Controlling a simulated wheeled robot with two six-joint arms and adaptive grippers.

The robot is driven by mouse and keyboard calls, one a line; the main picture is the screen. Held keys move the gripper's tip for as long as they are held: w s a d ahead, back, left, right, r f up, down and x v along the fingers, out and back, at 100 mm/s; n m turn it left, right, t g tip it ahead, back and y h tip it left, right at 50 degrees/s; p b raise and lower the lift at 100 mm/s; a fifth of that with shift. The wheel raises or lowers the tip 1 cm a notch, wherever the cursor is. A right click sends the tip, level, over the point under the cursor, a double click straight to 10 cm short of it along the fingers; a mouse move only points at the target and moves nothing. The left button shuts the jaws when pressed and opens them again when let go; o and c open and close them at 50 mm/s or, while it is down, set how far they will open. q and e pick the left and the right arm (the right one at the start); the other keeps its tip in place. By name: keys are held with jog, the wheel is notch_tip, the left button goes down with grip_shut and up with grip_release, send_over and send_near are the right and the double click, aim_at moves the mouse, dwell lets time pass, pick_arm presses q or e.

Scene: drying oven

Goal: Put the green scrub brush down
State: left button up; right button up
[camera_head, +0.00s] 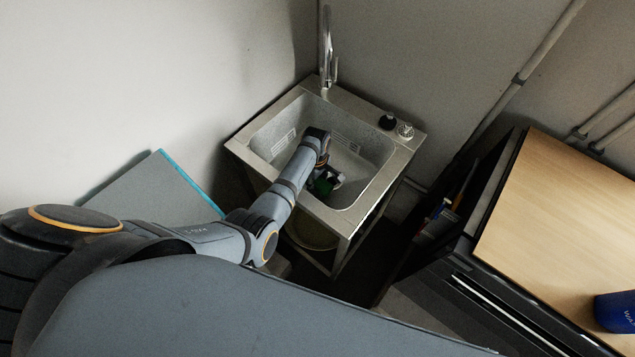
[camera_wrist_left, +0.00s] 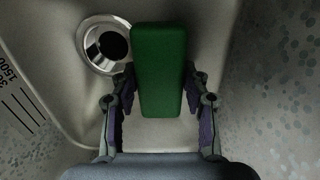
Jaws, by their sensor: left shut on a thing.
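The green scrub brush (camera_wrist_left: 159,70) shows in the left wrist view as a long green block. My left gripper (camera_wrist_left: 160,98) is shut on it, with one finger on each long side. In the head view the left arm reaches down into the sink (camera_head: 378,179), and the green brush (camera_head: 322,185) shows at the gripper (camera_head: 327,180) inside the basin. The sink's round drain (camera_wrist_left: 107,45) lies beside the brush at its upper left in the wrist view. I cannot tell whether the brush touches the basin floor. My right gripper is not in view.
A tall faucet (camera_head: 327,50) stands at the sink's back corner. A dark item (camera_head: 387,121) and a clear item (camera_head: 405,130) stand on the right rim. A wooden worktop (camera_head: 570,215) with a blue container (camera_head: 615,311) is at the right. A grey panel (camera_head: 150,192) stands left.

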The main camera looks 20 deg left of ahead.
aim_at(317, 181)
pick_arm(q)
jog(key=shift+f, duration=0.25)
jog(key=o, duration=1)
jog(key=shift+r, duration=0.2)
notch_tip(317, 181, up, 12)
jog(key=shift+a+f+p, duration=0.1)
jog(key=shift+p, duration=0.75)
